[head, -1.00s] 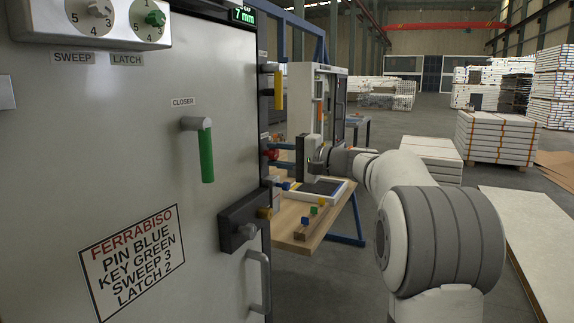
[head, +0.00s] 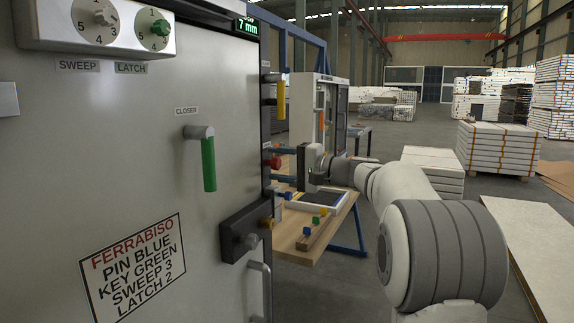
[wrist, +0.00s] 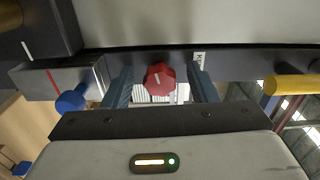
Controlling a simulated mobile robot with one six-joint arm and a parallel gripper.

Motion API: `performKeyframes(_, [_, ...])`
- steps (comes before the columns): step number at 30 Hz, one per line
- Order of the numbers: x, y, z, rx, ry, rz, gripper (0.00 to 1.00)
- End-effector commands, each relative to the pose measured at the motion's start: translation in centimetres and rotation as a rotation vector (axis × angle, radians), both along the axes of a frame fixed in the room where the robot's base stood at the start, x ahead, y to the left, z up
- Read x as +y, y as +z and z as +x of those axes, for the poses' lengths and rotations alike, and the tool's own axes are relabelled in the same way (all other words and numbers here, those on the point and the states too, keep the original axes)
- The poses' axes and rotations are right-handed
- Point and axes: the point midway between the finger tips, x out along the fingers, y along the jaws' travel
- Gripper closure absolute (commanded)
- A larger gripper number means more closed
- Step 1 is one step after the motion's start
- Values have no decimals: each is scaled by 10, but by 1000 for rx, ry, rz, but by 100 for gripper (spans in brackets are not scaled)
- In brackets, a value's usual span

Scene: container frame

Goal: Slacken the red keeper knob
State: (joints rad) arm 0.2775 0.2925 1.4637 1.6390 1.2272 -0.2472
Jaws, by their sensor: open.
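The red keeper knob (wrist: 159,79) sits on the dark edge strip of the frame, in the upper middle of the wrist view. My gripper (wrist: 161,88) is open, with one blue finger on each side of the knob. Gaps show between the knob and both fingers, so it is not gripped. In the head view the red knob (head: 274,163) shows small at the right edge of the big grey door, with my gripper (head: 284,164) reaching it from the right. Its far side is hidden there.
A blue knob (wrist: 70,101) on a grey block is left of my fingers; a yellow handle (wrist: 290,85) is to the right. The grey door (head: 130,190) carries a green closer handle (head: 208,163). A wooden bench (head: 300,245) stands below my gripper.

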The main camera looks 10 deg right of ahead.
Motion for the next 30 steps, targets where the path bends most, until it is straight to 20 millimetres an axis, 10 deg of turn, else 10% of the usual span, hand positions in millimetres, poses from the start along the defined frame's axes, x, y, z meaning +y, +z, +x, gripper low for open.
performKeyframes(18, [-59,0,-43,0,-2,0,47])
performKeyframes(30, [-62,0,-47,1,1,-2,47])
